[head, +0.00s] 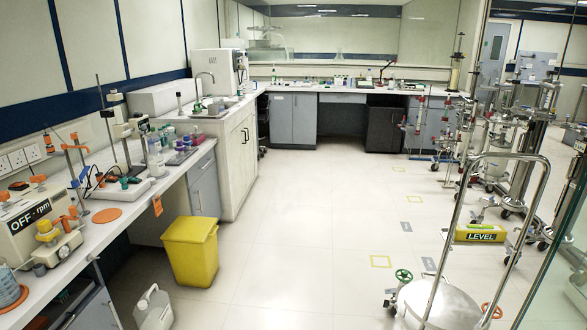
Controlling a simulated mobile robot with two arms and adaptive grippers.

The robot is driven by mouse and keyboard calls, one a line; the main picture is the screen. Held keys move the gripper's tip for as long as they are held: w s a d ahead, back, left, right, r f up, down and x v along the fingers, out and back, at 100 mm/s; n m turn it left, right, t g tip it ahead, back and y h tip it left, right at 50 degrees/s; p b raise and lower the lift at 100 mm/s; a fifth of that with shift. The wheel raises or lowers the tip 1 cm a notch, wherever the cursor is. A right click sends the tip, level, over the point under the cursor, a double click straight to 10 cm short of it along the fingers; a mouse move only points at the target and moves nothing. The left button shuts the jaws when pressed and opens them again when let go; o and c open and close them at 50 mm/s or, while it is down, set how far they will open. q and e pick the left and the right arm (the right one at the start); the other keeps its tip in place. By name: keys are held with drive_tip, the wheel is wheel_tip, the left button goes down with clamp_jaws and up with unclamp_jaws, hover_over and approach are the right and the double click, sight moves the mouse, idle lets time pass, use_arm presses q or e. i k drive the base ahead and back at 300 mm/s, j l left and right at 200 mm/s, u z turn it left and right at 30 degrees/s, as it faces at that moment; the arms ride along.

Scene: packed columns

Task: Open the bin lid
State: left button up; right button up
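A yellow bin (191,255) stands upright on the floor in the lower left of the head view, beside the left workbench. Its flat yellow lid (189,229) lies on top and looks shut. Neither of my grippers shows in the head view.
A pale jug (153,307) stands on the floor in front of the bin. The left bench (135,212) overhangs close behind it. A steel vessel on a trolley (437,306) and metal stands are at the right. The middle floor (310,230) is clear.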

sight(185, 229)
drive_tip(key=i+u, duration=0.15)
drive_tip(key=i, duration=0.35)
drive_tip(key=i+u, duration=0.15)
drive_tip(key=i, duration=0.35)
drive_tip(key=i+l+u, duration=0.2)
drive_tip(key=i, duration=0.3)
drive_tip(key=i+l+u, duration=0.15)
drive_tip(key=i, duration=0.35)
